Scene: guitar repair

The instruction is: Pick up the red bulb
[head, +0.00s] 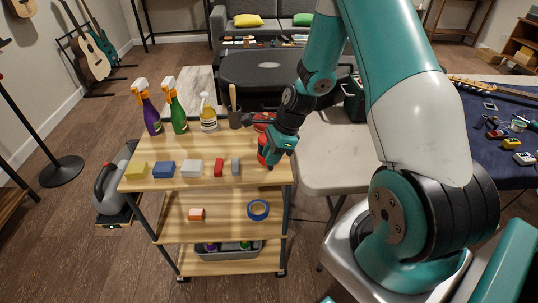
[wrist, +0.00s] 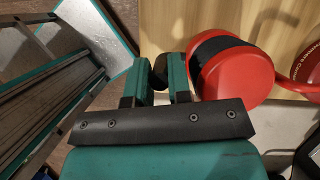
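A rounded red thing with a wide black band, which looks like the red bulb (wrist: 252,72), lies at the right of my fingers in the wrist view. In the head view, a red thing (head: 262,155) shows beside my gripper (head: 274,158) at the right end of the cart's top shelf, partly hidden by it. I cannot tell for sure that it is the same one. The right finger is very close to the banded red thing; contact cannot be told.
Another red round item with lettering (wrist: 308,65) is at the wrist view's right edge. On the wooden cart top (head: 205,145) stand a purple bottle (head: 151,115), a green bottle (head: 177,112), a clear spray bottle (head: 208,118) and a dark cup (head: 235,119), behind several small blocks.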

